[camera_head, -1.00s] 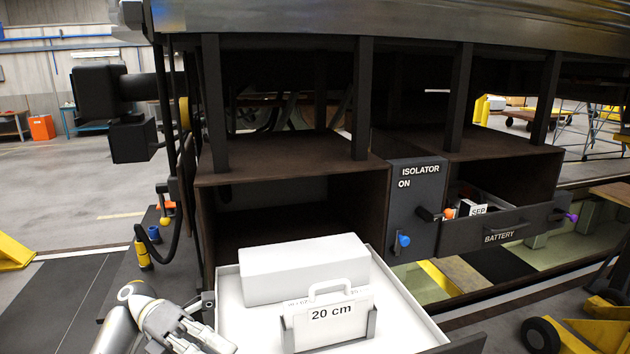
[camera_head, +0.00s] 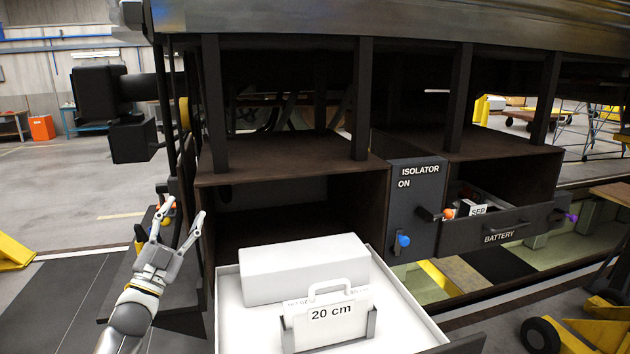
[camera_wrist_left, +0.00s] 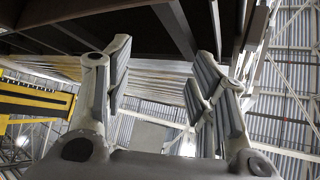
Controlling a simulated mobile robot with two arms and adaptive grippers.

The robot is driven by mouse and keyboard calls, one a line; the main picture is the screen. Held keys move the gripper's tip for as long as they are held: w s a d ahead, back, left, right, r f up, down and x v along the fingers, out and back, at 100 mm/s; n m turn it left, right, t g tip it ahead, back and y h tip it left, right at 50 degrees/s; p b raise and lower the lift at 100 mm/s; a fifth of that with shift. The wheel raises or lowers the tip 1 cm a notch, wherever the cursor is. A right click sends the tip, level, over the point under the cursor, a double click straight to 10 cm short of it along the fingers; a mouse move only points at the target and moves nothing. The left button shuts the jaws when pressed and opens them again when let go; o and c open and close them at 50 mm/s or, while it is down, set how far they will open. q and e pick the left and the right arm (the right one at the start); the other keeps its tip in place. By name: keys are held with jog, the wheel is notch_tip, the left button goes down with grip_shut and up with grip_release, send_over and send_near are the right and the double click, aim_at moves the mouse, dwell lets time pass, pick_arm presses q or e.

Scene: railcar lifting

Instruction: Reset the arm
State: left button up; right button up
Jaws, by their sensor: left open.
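My left gripper (camera_head: 177,229) is at the lower left of the head view, fingers spread and pointing up, with nothing between them. It stands just left of the open drawer and in front of the railcar's left side. In the left wrist view the same gripper (camera_wrist_left: 165,85) shows its fingers apart, with the railcar's dark underside and the roof beyond. My right gripper is not in view.
A pulled-out white drawer (camera_head: 228,320) holds a white box (camera_head: 303,268) and a "20 cm" card (camera_head: 335,318). To the right are the isolator panel (camera_head: 415,205) and the open battery drawer (camera_head: 490,235). Open floor (camera_head: 60,220) lies to the left.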

pick_arm(q)
jog(key=w+a+f+n+g+y, duration=0.5)
jog(key=a+f+n+y, duration=0.2)
jog(key=f+n+y, duration=0.3)
jog(key=s+d+f+g+h+b, duration=0.1)
jog(key=s+f+g+b, duration=0.3)
jog(key=f, duration=1.2)
jog(key=s+d+f+m+g+b, duration=0.15)
jog(key=s+f, duration=0.45)
jog(key=f, duration=1)
jog(key=s+d+f+n+g+h+b, duration=0.15)
jog(key=s+f+b, duration=0.25)
jog(key=f, duration=1.3)
jog(key=s+d+f+g+b, duration=0.2)
jog(key=s+f+g+b, duration=0.15)
jog(key=s+f, duration=1)
jog(key=s+d+f+g+b, duration=0.2)
jog(key=s+f+b, duration=0.2)
jog(key=s+f, duration=0.95)
jog(key=s+d+f+g+b, duration=0.1)
jog(key=s+f, duration=0.4)
jog(key=s, duration=0.4)
jog(key=s+d+f+g+b, duration=0.1)
jog(key=s+f+g+b, duration=0.1)
jog(key=s+f, duration=0.3)
jog(key=s+d+f+g+b, duration=0.2)
jog(key=s+f, duration=0.3)
jog(key=s, duration=0.9)
jog(key=shift+m, duration=0.3)
